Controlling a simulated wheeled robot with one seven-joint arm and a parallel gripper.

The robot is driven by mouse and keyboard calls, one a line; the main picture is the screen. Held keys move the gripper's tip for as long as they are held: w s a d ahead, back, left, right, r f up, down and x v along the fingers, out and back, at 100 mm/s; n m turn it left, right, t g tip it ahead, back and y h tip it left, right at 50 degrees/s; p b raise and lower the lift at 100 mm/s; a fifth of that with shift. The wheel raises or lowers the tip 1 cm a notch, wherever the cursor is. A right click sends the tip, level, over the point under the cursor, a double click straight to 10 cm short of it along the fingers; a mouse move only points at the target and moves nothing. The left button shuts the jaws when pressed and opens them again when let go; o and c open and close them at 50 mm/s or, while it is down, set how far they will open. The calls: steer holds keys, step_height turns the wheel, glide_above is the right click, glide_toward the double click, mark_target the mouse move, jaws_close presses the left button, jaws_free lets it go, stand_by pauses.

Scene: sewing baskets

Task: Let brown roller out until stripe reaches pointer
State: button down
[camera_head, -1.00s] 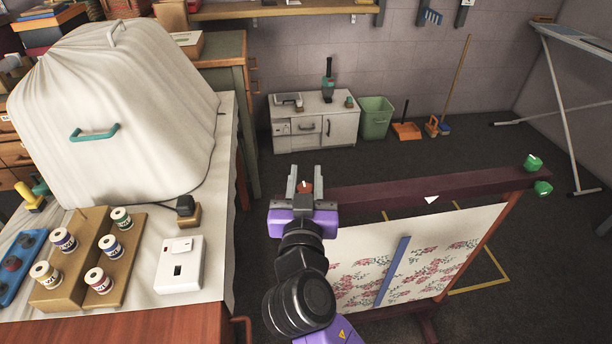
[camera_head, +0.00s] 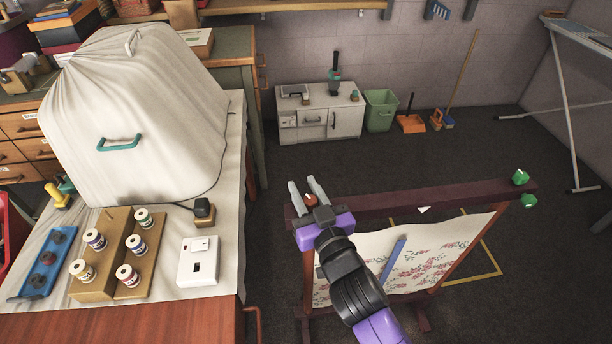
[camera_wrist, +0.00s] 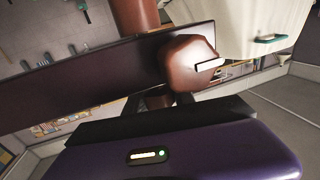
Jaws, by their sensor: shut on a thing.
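The brown roller knob (camera_wrist: 190,62), with a white mark on it, is at the left end of the frame's dark top rail (camera_head: 400,198). It also shows between my fingers in the head view (camera_head: 311,201). My gripper (camera_head: 308,190) is shut on this knob; the fingertips are mostly hidden in the wrist view. Cream floral cloth (camera_head: 455,243) hangs on the frame below the rail. A blue stripe (camera_head: 396,254) crosses the cloth at a slant. The white pointer (camera_head: 424,209) sits at the rail, right of the stripe's upper end and apart from it.
Two green knobs (camera_head: 520,177) are at the rail's right end. At left, a table holds a cloth-covered machine (camera_head: 150,110), thread spools (camera_head: 137,243) and a white switch box (camera_head: 198,262). A low white cabinet (camera_head: 335,120) stands behind. Dark floor between is clear.

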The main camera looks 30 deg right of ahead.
steer(key=shift+a+n+y+p, duration=0.15)
steer(key=shift+n+y+p, duration=0.35)
steer(key=shift+p, duration=0.7)
steer(key=c, duration=1.1)
jaws_free()
steer(key=shift+o, duration=0.2)
steer(key=shift+s, duration=0.1)
steer(key=s+b, duration=0.1)
steer(key=s, duration=0.6)
steer(key=shift+s+b, duration=0.3)
steer(key=shift+s, duration=0.05)
